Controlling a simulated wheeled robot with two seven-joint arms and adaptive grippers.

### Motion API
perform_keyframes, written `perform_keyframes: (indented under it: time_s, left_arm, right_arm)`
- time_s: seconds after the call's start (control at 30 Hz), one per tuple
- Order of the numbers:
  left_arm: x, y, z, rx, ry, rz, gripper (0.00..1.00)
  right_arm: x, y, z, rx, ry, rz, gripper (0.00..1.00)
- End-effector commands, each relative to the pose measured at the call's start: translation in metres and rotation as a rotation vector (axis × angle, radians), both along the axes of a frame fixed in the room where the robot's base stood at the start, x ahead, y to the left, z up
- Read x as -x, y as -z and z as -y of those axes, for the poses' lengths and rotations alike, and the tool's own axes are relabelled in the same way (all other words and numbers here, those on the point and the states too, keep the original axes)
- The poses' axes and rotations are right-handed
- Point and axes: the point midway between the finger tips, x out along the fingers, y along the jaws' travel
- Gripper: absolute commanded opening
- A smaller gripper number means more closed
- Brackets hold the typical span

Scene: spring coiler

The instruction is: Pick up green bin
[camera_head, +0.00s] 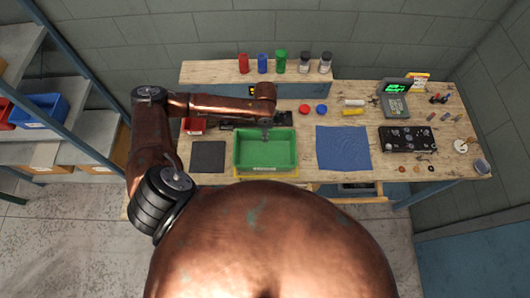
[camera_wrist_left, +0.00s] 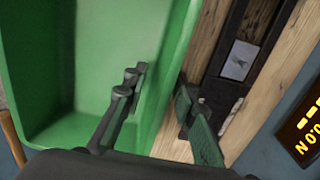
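The green bin (camera_head: 265,158) sits upright on the wooden workbench and looks empty. My left gripper (camera_head: 266,131) points down at the bin's far rim. In the left wrist view the bin (camera_wrist_left: 85,70) fills the left side. There my left gripper (camera_wrist_left: 160,84) is open, one finger on the inner side of a bin wall and the other on its outer side, over the wood. Whether either finger touches the wall I cannot tell. My right gripper is not in view.
A red bin (camera_head: 194,126) and a dark mat (camera_head: 208,157) lie left of the green bin. A blue cloth (camera_head: 343,148) lies to its right. Red, blue and green containers (camera_head: 280,62) stand on the raised back shelf. A black device (camera_head: 408,139) is farther right.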

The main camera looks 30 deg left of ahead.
Motion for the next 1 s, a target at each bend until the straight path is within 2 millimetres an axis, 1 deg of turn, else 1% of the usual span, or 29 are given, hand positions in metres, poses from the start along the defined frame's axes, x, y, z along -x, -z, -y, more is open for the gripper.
perform_keyframes:
  time_s: [0.07,0.43,1.0]
  left_arm:
    - [0.0003,0.0000,-0.0002,0.000,0.000,0.000,0.25]
    - [0.0003,-0.0003,-0.0001,0.001,-0.001,-0.001,0.00]
    - [-0.0003,-0.0005,-0.0001,0.000,-0.001,0.001,0.00]
  right_arm:
    - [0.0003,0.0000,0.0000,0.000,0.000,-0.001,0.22]
    - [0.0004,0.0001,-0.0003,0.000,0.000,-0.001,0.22]
    - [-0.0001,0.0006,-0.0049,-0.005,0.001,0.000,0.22]
